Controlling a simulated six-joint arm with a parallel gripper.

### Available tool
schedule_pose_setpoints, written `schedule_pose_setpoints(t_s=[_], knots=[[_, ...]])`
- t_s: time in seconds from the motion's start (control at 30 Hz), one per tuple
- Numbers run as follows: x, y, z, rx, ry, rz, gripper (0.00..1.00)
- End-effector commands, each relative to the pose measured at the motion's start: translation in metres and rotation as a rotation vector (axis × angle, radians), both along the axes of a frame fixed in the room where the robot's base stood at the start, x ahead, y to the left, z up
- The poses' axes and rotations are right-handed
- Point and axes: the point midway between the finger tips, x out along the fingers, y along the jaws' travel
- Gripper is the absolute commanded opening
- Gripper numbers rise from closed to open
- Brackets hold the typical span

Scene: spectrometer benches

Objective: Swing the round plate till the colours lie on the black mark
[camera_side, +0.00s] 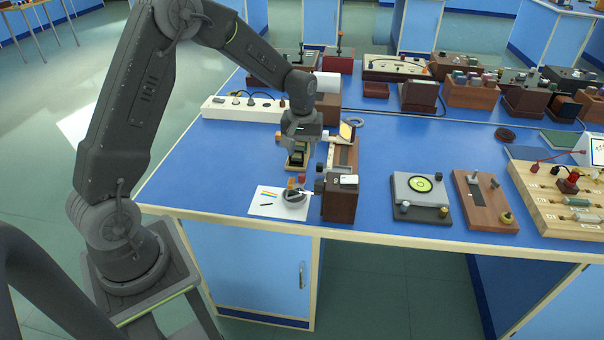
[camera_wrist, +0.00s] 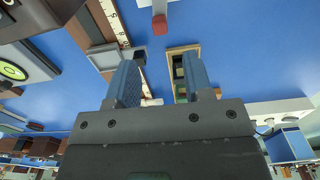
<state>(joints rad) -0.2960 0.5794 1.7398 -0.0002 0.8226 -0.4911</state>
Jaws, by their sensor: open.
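A round grey plate (camera_side: 293,198) sits at the right part of a white sheet (camera_side: 256,210) near the bench's front edge; small orange and red parts show at it. A slanted band of colours (camera_side: 270,192) lies on the sheet, left of the plate. A short black mark (camera_side: 266,205) lies below the band, apart from it. My gripper (camera_side: 298,160) is behind the plate, pointing down over a small wood-framed piece (camera_side: 290,164). In the wrist view my gripper (camera_wrist: 160,65) is open, with nothing held; the wood-framed piece (camera_wrist: 171,66) shows near the right finger.
A dark brown box (camera_side: 340,205) stands right of the plate, close by. Behind it runs a wooden rail (camera_side: 343,155) with a scale. A white socket strip (camera_side: 235,110) lies behind my gripper. The blue bench top left of the sheet is clear.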

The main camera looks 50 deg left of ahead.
Motion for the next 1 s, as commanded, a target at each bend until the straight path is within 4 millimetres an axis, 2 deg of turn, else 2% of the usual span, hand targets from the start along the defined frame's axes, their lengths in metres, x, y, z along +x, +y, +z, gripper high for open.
schedule_pose_setpoints(t_s=[0.03, 0.2, 0.4, 0.6, 0.87, 1.0], knots=[[-0.001, -0.001, -0.012, -0.001, 0.006, -0.001, 0.47], [-0.001, -0.001, -0.046, -0.002, 0.005, -0.001, 0.47], [-0.001, -0.001, -0.074, -0.001, 0.002, -0.001, 0.47], [0.000, 0.000, -0.085, 0.000, 0.000, -0.001, 0.47], [0.000, 0.000, -0.085, 0.000, -0.001, -0.001, 0.47], [0.000, 0.000, -0.085, -0.001, -0.001, -0.002, 0.33]])
